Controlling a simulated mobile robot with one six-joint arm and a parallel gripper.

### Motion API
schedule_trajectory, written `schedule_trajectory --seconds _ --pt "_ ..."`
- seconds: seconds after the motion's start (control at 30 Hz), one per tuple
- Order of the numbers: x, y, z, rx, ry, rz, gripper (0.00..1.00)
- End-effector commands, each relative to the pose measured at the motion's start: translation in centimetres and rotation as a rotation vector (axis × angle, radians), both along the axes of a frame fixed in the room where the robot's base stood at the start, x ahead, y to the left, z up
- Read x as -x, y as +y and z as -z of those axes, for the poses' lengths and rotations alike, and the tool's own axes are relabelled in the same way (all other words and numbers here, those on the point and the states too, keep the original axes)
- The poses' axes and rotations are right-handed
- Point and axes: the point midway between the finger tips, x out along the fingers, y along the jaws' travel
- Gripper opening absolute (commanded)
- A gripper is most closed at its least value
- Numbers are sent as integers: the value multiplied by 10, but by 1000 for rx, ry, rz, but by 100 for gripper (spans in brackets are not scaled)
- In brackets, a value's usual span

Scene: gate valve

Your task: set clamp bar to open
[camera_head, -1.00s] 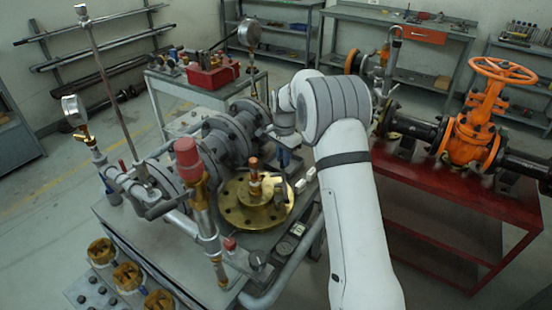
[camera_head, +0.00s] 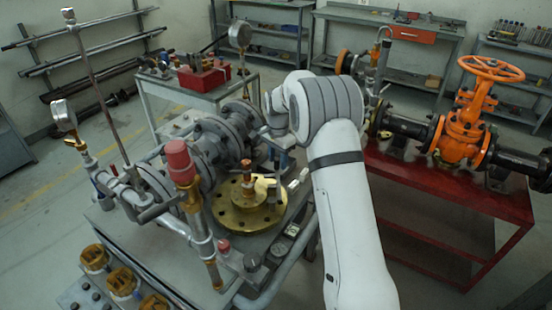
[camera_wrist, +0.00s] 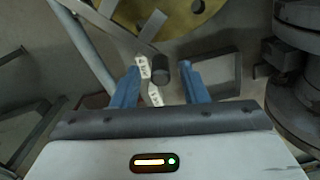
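My gripper (camera_wrist: 158,85) shows two blue fingers in the wrist view, spread apart. A short black cylindrical grip (camera_wrist: 160,68) lies between the fingertips or just beyond them; I cannot tell whether either finger touches it. A flat grey bar (camera_wrist: 118,32) runs near this grip at the top, and I cannot tell for sure which part is the clamp bar. White labelled tags (camera_wrist: 154,94) lie beside the grip. The brass flange (camera_head: 228,212) with its upright copper-coloured stem (camera_head: 246,170) stands left of my arm.
Grey flanged pipework (camera_head: 212,145) fills the bench behind and left of the brass flange. A red-topped valve (camera_head: 180,160) stands at the front left. An orange handwheel valve (camera_head: 462,135) sits on a red table (camera_head: 440,205) to the right. Open floor separates the benches.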

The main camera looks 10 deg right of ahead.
Motion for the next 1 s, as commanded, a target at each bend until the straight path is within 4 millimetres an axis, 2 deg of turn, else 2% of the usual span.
schedule_trajectory --seconds 0.17,0.5,0.6,1.0 --pt "-1 0 -6 0 -2 0 40" --pt "-2 0 -60 0 -4 0 40" --pt "-2 0 -71 0 -2 0 40" --pt "-1 0 -78 1 1 0 40"
